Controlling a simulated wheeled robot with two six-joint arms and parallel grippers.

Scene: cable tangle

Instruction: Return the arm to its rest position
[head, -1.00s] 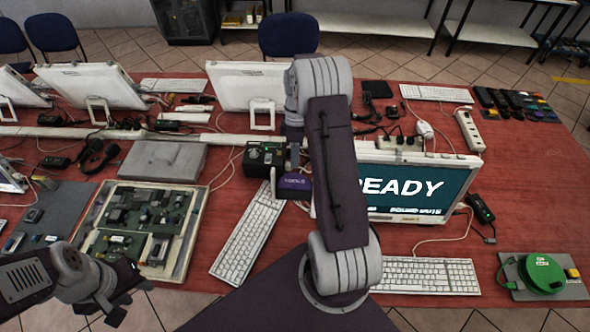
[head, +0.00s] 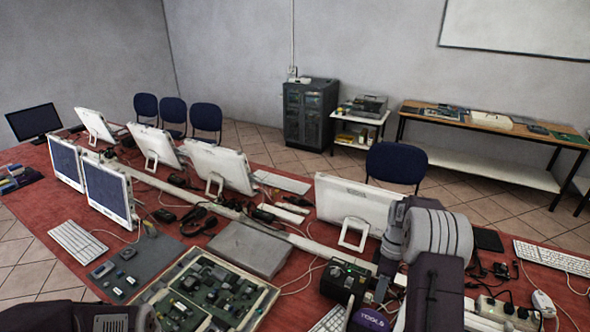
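My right arm rises at the right of the head view, its grey joint and dark link in front of the table. My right gripper (head: 385,272) is mostly hidden behind this arm, over the table by a black boxy device with a green light (head: 345,279). Whether its fingers are open or shut does not show. I make out nothing held. Only a part of my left arm shows at the bottom left edge; its gripper is out of the picture.
The red table (head: 40,197) is crowded with monitors, keyboards and cables. An open case of circuit boards (head: 207,292) and a grey closed case (head: 249,248) lie near the front. A purple TOOLS box (head: 371,320) sits beside the black device. Blue chairs (head: 397,164) stand behind.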

